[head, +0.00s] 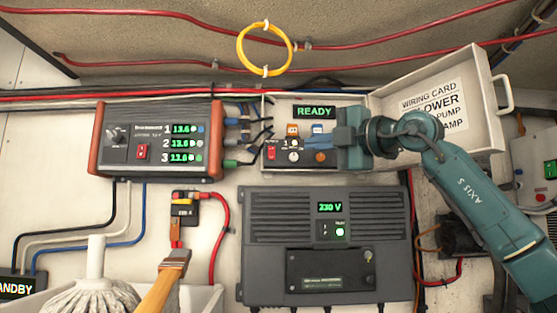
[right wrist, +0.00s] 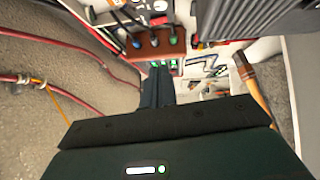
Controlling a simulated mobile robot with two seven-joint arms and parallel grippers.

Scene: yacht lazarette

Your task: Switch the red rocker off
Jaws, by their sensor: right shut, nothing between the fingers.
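An open white box (head: 264,108) with a green READY display (head: 314,112) has a red rocker (head: 271,152) at the left of its dark panel. Small orange and white parts, a knob and an orange button share the panel. My right gripper (head: 312,143) reaches in from the right, in front of the panel and to the right of the rocker, apart from it. Its fingers are together and empty; they also show in the right wrist view (right wrist: 158,72). The rocker's on or off position is too small to tell. My left gripper is not in view.
A charger (head: 153,167) with another red rocker (head: 142,151) is at the left. The box's lid (head: 485,90) stands open at the right. A grey inverter (head: 260,225) reading 230 V is below. A mop (head: 92,297) and wooden handle (head: 165,280) stand in front.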

